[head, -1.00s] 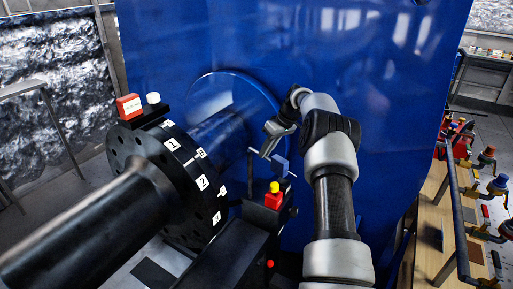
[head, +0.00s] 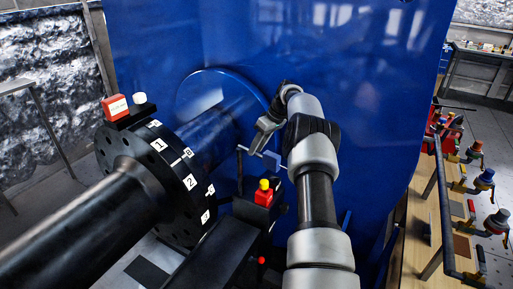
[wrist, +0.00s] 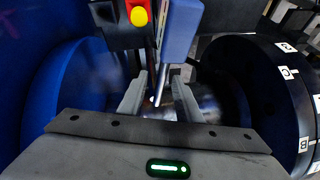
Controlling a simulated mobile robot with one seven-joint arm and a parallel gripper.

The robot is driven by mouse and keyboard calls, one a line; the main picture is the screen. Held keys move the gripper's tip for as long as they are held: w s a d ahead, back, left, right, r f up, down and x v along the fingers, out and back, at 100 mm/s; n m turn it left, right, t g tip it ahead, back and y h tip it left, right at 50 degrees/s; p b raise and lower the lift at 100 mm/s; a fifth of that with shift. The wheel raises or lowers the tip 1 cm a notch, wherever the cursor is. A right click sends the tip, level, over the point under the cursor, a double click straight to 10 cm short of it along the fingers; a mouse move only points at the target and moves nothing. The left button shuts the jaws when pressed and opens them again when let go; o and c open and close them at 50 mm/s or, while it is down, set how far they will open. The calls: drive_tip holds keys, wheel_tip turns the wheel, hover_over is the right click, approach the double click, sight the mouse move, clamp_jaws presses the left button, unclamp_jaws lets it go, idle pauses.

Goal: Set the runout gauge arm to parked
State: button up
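The runout gauge arm looks to be the thin metal rod (wrist: 161,84) by the blue block (wrist: 182,28) in the wrist view. In the head view the blue block (head: 272,160) and rod (head: 240,172) stand between the black flange and the blue housing. My gripper (head: 256,149) reaches down to them from the upper right. In the wrist view my gripper (wrist: 160,102) has its fingers apart, one on each side of the rod, with gaps showing. Whether a finger touches the rod cannot be told. No parked mark is readable.
A black flange (head: 135,180) with numbered labels and a shaft lies left. A red box with a yellow button (head: 264,192) stands just below the gauge. The blue housing (head: 380,110) rises behind my arm. A wooden bench (head: 411,235) with coloured fittings is at right.

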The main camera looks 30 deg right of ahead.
drive_tip(key=p+v, duration=0.2)
drive_tip(key=v, duration=1.5)
drive_tip(key=shift+r+p, duration=0.2)
drive_tip(key=shift+p, duration=0.15)
drive_tip(key=shift+s, duration=0.1)
